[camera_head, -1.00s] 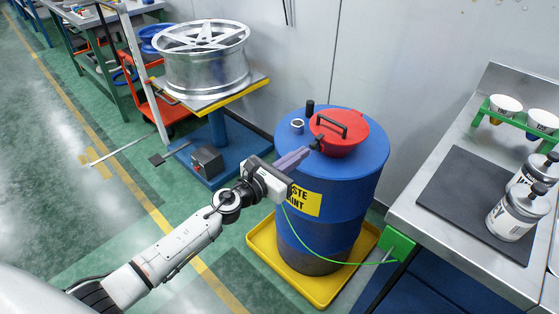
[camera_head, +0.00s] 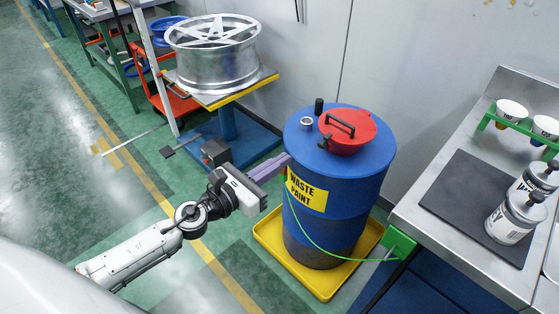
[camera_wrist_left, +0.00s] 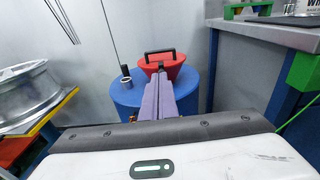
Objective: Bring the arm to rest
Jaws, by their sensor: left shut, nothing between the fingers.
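My left gripper (camera_head: 272,167) is shut and empty, its purple fingers pressed together and pointing right toward the side of a blue drum. In the head view the fingertips overlap the drum's left edge near its yellow label; I cannot tell whether they touch. In the left wrist view the shut fingers (camera_wrist_left: 160,98) point ahead at the drum (camera_wrist_left: 186,98). The left arm (camera_head: 140,254) comes in from the lower left. My right gripper is in neither view.
The waste paint drum (camera_head: 337,215) with a red lid (camera_head: 346,137) stands in a yellow tray (camera_head: 266,235). A wheel rim (camera_head: 212,68) sits on a yellow-edged stand. A metal bench (camera_head: 408,208) with cups and bottles is at right. Green floor on the left is open.

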